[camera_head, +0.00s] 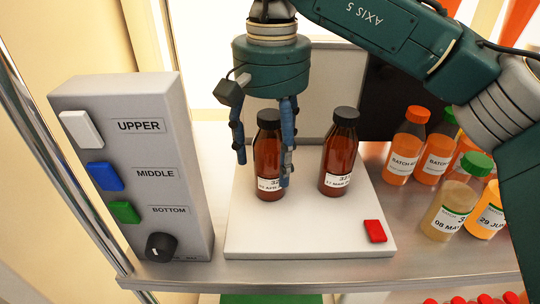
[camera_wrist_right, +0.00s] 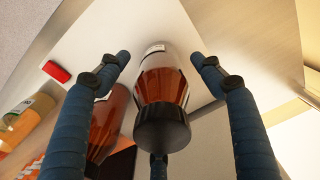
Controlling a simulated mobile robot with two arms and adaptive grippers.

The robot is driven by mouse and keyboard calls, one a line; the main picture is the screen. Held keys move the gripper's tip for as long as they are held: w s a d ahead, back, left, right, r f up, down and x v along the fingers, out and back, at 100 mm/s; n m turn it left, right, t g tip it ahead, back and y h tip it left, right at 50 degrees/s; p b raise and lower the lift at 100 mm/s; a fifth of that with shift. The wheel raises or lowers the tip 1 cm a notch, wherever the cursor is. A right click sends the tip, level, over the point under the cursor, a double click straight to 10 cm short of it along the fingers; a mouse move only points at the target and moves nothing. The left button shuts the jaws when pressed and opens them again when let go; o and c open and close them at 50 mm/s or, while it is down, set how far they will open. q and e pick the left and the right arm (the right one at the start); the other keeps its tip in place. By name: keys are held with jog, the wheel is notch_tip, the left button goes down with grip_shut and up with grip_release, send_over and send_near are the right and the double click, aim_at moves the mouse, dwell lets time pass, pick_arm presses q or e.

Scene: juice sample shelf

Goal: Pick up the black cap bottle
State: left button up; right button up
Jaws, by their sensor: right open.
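Two amber bottles with black caps stand upright on a white platform (camera_head: 310,240). The left black cap bottle (camera_head: 267,155) stands between the fingers of my right gripper (camera_head: 263,170), which points down from above. The right black cap bottle (camera_head: 338,158) stands a short way to its right, outside the fingers. In the right wrist view, the bottle (camera_wrist_right: 160,88) lies between the spread blue fingers (camera_wrist_right: 162,68), with gaps at both sides. The other bottle (camera_wrist_right: 108,125) is partly hidden behind a finger. My right gripper is open. My left gripper is not in view.
A grey panel (camera_head: 135,170) with white, blue and green buttons and a black knob stands at left. A red button (camera_head: 374,231) sits on the platform's right front. Orange-capped (camera_head: 406,146) and green-capped (camera_head: 455,200) juice bottles crowd the metal shelf (camera_head: 350,272) at right.

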aim_at(270, 170)
notch_tip(270, 170, down, 4)
jog(key=shift+a+r+p, duration=0.1)
jog(key=shift+r+p, duration=0.15)
jog(key=shift+p, duration=0.45)
jog(key=shift+w+f, duration=0.1)
jog(key=shift+f, duration=0.15)
jog(key=c, duration=1.4)
jog(key=shift+c, duration=0.2)
